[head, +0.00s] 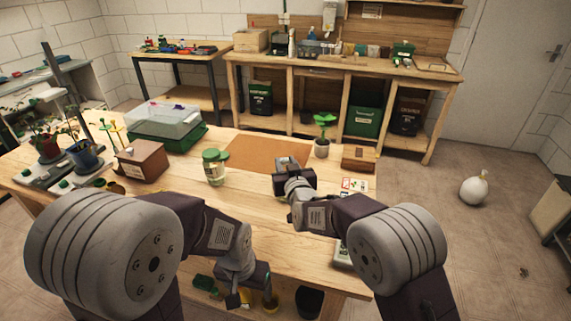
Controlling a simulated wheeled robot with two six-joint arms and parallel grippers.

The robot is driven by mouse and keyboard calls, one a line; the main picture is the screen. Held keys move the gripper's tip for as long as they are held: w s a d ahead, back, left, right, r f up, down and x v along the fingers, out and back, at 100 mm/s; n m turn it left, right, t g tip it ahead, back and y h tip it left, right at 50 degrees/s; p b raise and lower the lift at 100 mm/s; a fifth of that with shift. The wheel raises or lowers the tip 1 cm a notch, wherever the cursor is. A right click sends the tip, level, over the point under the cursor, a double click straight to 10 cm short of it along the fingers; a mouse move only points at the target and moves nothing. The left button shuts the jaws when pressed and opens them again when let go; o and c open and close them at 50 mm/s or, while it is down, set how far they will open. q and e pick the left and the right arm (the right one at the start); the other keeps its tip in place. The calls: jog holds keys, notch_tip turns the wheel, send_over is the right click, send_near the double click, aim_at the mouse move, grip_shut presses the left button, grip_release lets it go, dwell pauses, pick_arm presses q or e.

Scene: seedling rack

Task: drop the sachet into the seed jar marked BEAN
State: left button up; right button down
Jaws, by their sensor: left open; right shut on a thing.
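A glass jar with a green top (214,168) stands on the wooden workbench, left of centre. I cannot read a BEAN marking on it. My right gripper (291,164) is over the bench by the right part of the brown mat, to the right of the jar and apart from it. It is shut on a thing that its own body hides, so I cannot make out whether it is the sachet. Small printed packets (354,185) lie on the bench to its right. My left gripper (255,288) is open, low at the bench's front edge, well away from the jar.
A brown box (142,161) and a clear-lidded green tray (166,125) stand left of the jar. A potted seedling (322,148) and a small wooden block (358,158) stand behind and right of my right gripper. The brown mat (245,154) looks mostly bare.

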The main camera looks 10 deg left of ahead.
dwell(0.4)
jog(key=c, duration=1)
grip_release()
jog(key=v, duration=0.9)
